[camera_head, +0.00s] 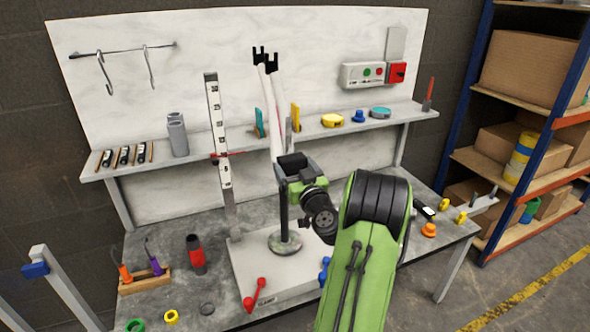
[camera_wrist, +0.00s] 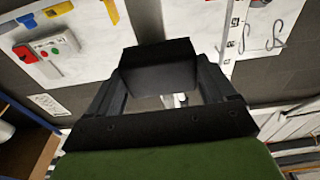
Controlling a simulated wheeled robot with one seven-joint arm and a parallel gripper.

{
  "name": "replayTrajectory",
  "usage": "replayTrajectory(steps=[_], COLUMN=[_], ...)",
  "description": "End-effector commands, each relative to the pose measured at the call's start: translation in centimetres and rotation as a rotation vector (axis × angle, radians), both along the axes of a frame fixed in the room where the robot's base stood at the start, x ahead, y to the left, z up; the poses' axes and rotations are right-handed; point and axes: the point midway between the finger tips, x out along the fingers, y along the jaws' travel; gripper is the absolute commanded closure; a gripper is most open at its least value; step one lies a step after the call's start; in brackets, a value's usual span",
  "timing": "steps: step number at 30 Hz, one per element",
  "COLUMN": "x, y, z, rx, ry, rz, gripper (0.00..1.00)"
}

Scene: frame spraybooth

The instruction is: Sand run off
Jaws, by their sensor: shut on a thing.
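A white frame part (camera_head: 274,110) stands upright behind the bench's middle, with two slim tubes and black forked tips at the top. My gripper (camera_head: 293,172) is in front of its lower part and hides some of it. My gripper (camera_wrist: 160,82) is shut on a dark block (camera_wrist: 158,66), which lies across between the fingers. The block (camera_head: 292,160) also shows as a dark shape in the head view. I cannot tell whether the block touches the frame part.
A dark post (camera_head: 284,212) stands on a pale base plate (camera_head: 252,272) under my gripper. A tall marked ruler (camera_head: 217,130) stands left of it.

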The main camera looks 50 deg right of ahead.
Motion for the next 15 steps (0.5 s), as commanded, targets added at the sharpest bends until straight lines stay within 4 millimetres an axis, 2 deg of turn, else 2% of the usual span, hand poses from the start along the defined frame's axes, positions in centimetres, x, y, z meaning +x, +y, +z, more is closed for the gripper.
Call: replayTrajectory(steps=[1,6,15], x=[0.0,0.1,0.1], y=[0.0,0.1,0.0], z=[1.0,2.8,4.5], rx=[-0.005,-0.004,-0.005], ry=[0.0,-0.001,0.0], rz=[0.0,0.003,0.0], gripper=[0.4,0.4,0.4])
